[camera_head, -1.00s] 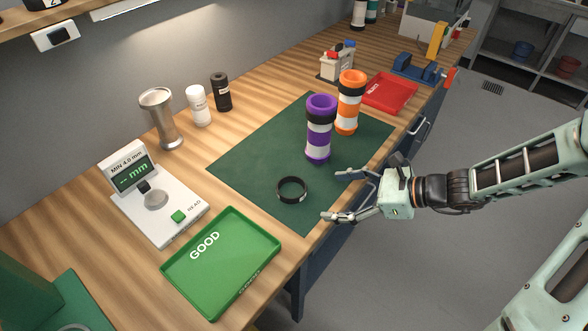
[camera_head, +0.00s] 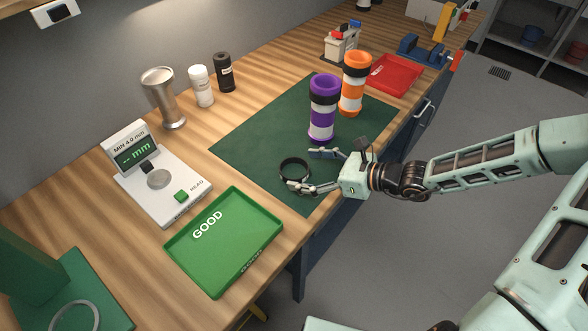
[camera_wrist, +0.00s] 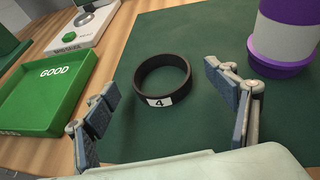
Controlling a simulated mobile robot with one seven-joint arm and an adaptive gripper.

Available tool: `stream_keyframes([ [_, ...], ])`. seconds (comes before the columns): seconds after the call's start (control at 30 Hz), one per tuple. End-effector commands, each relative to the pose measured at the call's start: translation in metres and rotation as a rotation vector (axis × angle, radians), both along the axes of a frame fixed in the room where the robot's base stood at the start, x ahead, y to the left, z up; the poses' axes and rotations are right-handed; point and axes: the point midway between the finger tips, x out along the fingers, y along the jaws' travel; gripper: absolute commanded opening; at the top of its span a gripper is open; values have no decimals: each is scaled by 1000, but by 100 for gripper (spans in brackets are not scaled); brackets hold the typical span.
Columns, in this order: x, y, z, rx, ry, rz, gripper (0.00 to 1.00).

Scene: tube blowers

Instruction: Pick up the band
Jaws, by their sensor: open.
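The band (camera_head: 294,164) is a black ring lying flat on the dark green mat (camera_head: 255,140). In the wrist view the band (camera_wrist: 163,78) shows a white label with a "4" facing me, ahead of and between the fingers. My gripper (camera_head: 310,171) is open and empty at the mat's front edge, with its fingertips close to the band's near side. In the head view one fingertip overlaps the band's lower edge; I cannot tell if they touch. The wrist view also shows my gripper (camera_wrist: 170,100) with its fingers wide apart.
A purple-and-white tube (camera_head: 322,108) stands close behind the right finger, with an orange-and-white tube (camera_head: 355,84) beyond it. A green GOOD tray (camera_head: 225,245) and a gauge (camera_head: 160,180) are at left. A red tray (camera_head: 396,75) is farther back.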

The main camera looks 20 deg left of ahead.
Motion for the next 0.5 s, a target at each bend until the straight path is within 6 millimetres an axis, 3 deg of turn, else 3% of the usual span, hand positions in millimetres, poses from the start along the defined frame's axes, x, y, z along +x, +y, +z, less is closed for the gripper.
stream_keyframes([
  [0.13, 3, 16, -6, 2, -1, 1, 78],
  [0.43, 4, 20, -8, -1, -1, -1, 78],
  [0.5, 4, 20, -8, 0, -2, 0, 72],
])
